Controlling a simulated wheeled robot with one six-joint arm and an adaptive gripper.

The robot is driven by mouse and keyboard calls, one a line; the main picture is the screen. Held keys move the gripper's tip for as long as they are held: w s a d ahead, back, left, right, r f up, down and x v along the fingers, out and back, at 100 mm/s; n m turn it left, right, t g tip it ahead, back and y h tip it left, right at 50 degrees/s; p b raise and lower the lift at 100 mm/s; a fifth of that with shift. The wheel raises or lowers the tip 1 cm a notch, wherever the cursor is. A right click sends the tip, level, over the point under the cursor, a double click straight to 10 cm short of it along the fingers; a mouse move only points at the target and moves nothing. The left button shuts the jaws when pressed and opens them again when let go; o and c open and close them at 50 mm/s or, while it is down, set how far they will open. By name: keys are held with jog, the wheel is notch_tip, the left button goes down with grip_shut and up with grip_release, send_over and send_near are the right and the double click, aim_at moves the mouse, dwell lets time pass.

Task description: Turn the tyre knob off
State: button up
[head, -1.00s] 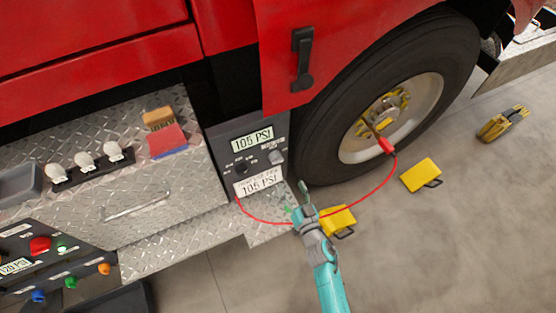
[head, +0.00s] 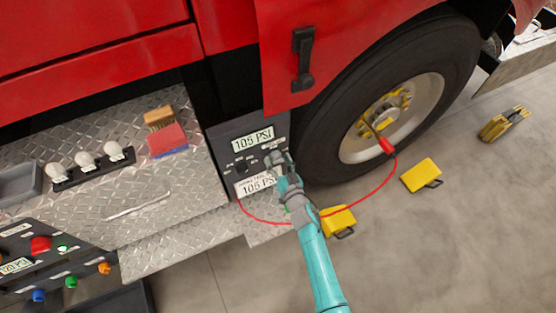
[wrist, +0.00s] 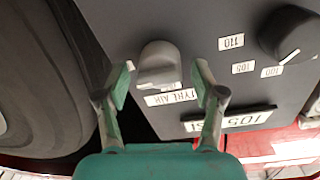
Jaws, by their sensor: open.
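The tyre knob (wrist: 158,65) is a grey rounded knob on the dark panel (wrist: 205,85), with a label reading TYRE AIR under it in the wrist view. My gripper (wrist: 164,80) is open, with one finger on each side of the knob. I cannot tell whether the fingers touch it. In the head view my gripper (head: 280,160) is at the right side of the panel and hides the knob. A display (head: 252,139) reads 105 PSI, and a lower one (head: 255,185) also reads 105 PSI, partly covered.
A dark selector dial (wrist: 290,35) with 110, 105 and 100 labels is beside the knob. A red hose (head: 345,208) runs from the panel to the wheel (head: 400,110). Yellow blocks (head: 421,175) lie on the floor. A diamond-plate step (head: 180,235) is below.

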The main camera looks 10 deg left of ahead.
jog(key=shift+w+a, duration=0.1)
jog(key=shift+w, duration=0.05)
jog(key=shift+c, duration=0.2)
jog(key=c, duration=1)
